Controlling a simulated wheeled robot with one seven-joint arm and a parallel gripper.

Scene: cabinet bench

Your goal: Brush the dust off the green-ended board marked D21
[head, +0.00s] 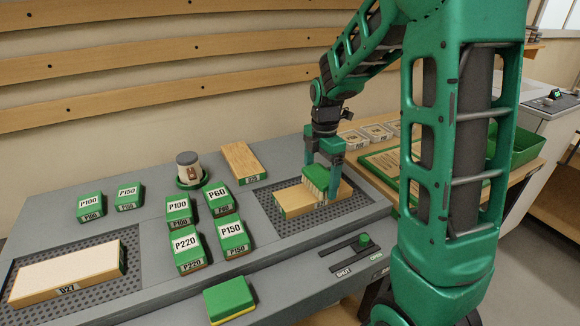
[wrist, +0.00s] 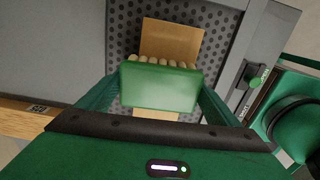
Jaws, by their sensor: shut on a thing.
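My gripper (head: 322,172) is shut on a green brush (head: 316,177) with pale bristles. In the wrist view the brush (wrist: 158,87) spans between the fingers, bristles toward the far side. A wooden board (head: 290,200) lies under the brush on the right perforated panel. The bristles are at or just above its top; I cannot tell if they touch. It also shows in the wrist view (wrist: 172,38), partly hidden by the brush. Its label is too small to read, so I cannot confirm D21, and no dust is clear on it.
A board marked D27 (head: 65,272) lies on the left perforated panel (head: 125,277). Another board (head: 240,160) lies at the back. Several green sanding blocks (head: 188,245) and a round pot (head: 188,168) stand between. A green-and-yellow pad (head: 229,300) lies in front. A slider knob (head: 363,239) sits right.

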